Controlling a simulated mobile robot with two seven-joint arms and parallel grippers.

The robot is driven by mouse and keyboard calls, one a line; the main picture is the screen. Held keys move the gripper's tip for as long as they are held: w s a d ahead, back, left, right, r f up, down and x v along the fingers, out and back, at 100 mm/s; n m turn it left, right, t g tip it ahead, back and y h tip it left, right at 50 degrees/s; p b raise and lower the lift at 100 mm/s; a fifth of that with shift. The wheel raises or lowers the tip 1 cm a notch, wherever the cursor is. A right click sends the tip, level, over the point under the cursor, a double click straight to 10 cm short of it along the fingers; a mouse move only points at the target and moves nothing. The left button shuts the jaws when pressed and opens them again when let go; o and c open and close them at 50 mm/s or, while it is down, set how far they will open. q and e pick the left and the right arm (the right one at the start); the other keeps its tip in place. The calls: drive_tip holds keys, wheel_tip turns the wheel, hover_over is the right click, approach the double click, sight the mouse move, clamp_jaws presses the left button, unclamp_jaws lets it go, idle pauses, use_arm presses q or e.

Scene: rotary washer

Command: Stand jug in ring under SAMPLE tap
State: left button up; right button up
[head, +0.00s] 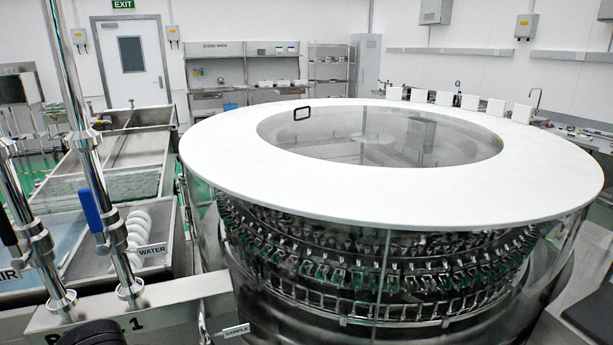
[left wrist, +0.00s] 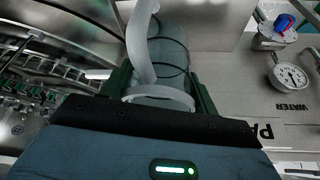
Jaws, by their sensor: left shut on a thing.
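In the left wrist view my left gripper (left wrist: 160,98) is shut on the jug (left wrist: 172,55). The jug is pale and translucent with dark thin bands, a whitish rim and a curved white handle (left wrist: 140,45); a green finger lies on each side of it. In the head view the SAMPLE tag (head: 236,330) hangs at the lower middle, beside a small metal fitting (head: 203,326) that may be the tap. The ring cannot be made out in either view. Neither gripper shows clearly in the head view, and my right gripper is not in view.
The large round washer with a white top (head: 340,195) fills the middle and right. A pressure gauge (left wrist: 290,76) and a valve with a blue and red knob (left wrist: 284,22) are at right in the wrist view.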

use_arm(q)
drive_tip(key=s+f, duration=0.3)
drive_tip(key=f, duration=1)
drive_tip(key=shift+s+f, duration=0.2)
drive_tip(key=shift+s, duration=0.15)
drive_tip(key=shift+a, duration=0.1)
